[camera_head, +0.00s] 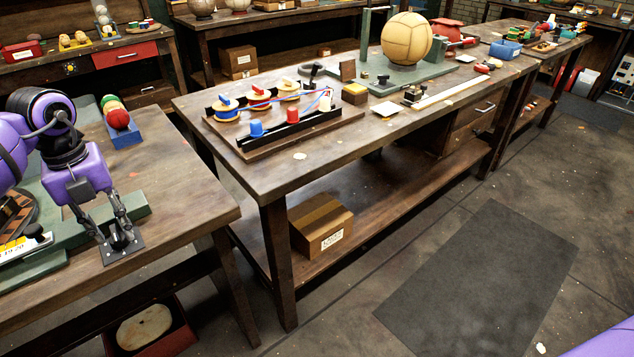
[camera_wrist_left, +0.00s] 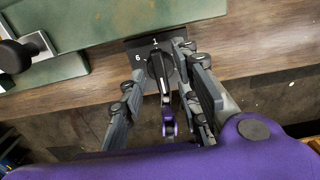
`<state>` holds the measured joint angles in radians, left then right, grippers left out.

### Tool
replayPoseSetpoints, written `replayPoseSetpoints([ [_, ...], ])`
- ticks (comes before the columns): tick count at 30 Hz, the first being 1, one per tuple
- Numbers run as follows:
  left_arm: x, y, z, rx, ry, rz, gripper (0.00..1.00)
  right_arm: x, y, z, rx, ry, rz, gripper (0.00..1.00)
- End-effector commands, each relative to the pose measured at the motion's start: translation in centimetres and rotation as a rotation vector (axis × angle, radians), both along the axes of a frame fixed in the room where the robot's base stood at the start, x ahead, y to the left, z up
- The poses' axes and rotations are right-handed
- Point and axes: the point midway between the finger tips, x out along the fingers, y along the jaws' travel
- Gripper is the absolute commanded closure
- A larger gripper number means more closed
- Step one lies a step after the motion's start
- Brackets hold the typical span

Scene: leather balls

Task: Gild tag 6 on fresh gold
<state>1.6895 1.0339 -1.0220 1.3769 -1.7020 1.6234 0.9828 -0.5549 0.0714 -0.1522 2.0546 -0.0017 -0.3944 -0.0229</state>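My left gripper (camera_head: 106,228) is low at the front edge of the left bench. Its fingers are apart on either side of a black dial knob (camera_wrist_left: 159,66); I cannot tell whether they touch it. The knob sits on a dark plate (camera_wrist_left: 132,45) marked "6" at the left and "1" at the top; the rest of its marks are hidden. The plate (camera_head: 110,256) also shows in the head view. A green machine base (camera_head: 76,236) with a black-knobbed lever (camera_head: 38,233) stands beside it. No tag or gold foil can be clearly made out. My right gripper is out of view.
A blue tray (camera_head: 125,137) with red and green balls lies behind my left arm. Across a gap, the middle bench (camera_head: 210,165) holds a spool board (camera_head: 262,150) and a large tan leather ball (camera_head: 406,39). Open floor lies at the right.

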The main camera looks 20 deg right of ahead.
Motion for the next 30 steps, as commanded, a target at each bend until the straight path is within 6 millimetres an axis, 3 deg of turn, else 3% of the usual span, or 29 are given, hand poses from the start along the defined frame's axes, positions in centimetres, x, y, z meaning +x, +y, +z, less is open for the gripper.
replayPoseSetpoints([
  [10,0.00,-0.04,-0.62,-0.001,0.000,-0.001,0.70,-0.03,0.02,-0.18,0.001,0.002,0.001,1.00],
  [17,0.00,-0.05,-0.61,-0.001,0.000,-0.001,0.99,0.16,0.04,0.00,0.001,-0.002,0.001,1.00],
  [30,0.02,-0.06,-0.50,-0.002,0.000,-0.043,1.00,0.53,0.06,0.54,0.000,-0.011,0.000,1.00],
])
